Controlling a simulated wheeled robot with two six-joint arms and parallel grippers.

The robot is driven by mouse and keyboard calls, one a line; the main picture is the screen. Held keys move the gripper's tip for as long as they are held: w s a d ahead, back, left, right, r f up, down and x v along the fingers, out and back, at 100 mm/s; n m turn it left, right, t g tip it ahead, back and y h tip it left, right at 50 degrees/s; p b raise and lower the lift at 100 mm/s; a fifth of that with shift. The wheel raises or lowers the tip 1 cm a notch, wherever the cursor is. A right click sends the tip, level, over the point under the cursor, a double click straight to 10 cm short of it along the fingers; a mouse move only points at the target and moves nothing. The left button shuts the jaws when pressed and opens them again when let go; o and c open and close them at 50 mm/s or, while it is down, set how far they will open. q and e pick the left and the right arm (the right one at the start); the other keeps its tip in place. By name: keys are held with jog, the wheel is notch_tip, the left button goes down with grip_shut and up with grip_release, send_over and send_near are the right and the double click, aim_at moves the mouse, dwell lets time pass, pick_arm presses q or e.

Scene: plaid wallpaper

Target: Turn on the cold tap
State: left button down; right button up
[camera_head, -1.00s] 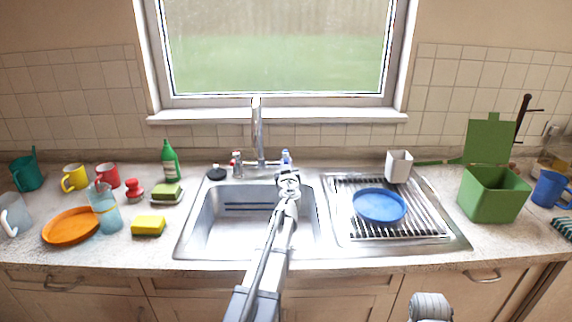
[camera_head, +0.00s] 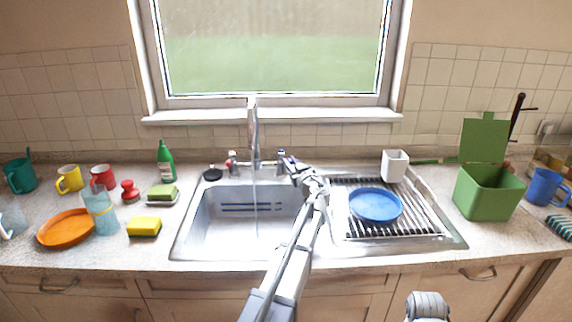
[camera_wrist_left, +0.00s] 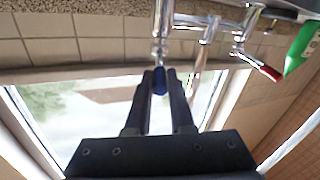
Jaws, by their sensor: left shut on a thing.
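The chrome faucet (camera_head: 253,130) stands behind the sink (camera_head: 222,225), and a thin stream of water falls from its spout into the left basin. The blue-marked cold tap (camera_head: 281,154) is right of the spout. My left gripper (camera_head: 289,163) is at this tap. In the left wrist view, its two dark fingers (camera_wrist_left: 160,78) are shut on the blue handle (camera_wrist_left: 160,86). The red-marked hot tap (camera_head: 231,158) is left of the spout, and its red lever (camera_wrist_left: 270,74) also shows in the left wrist view. My right gripper is not visible.
A blue plate (camera_head: 376,205) lies on the drying rack (camera_head: 420,228). A white cup (camera_head: 395,166) stands behind it, and a green bin (camera_head: 488,194) is at right. A green bottle (camera_head: 166,161), sponges, mugs and an orange plate (camera_head: 66,229) are at left.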

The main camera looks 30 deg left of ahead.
pick_arm(q)
jog(key=shift+w+d+n+g+y, duration=0.1)
jog(key=shift+w+n+g+y, duration=0.2)
jog(key=shift+g+y, duration=0.15)
jog(key=c, duration=0.8)
grip_release()
jog(key=shift+s, duration=0.1)
jog(key=v, duration=0.7)
jog(key=shift+s+d, duration=0.25)
jog(key=shift+d, duration=0.1)
jog(key=shift+r, duration=0.15)
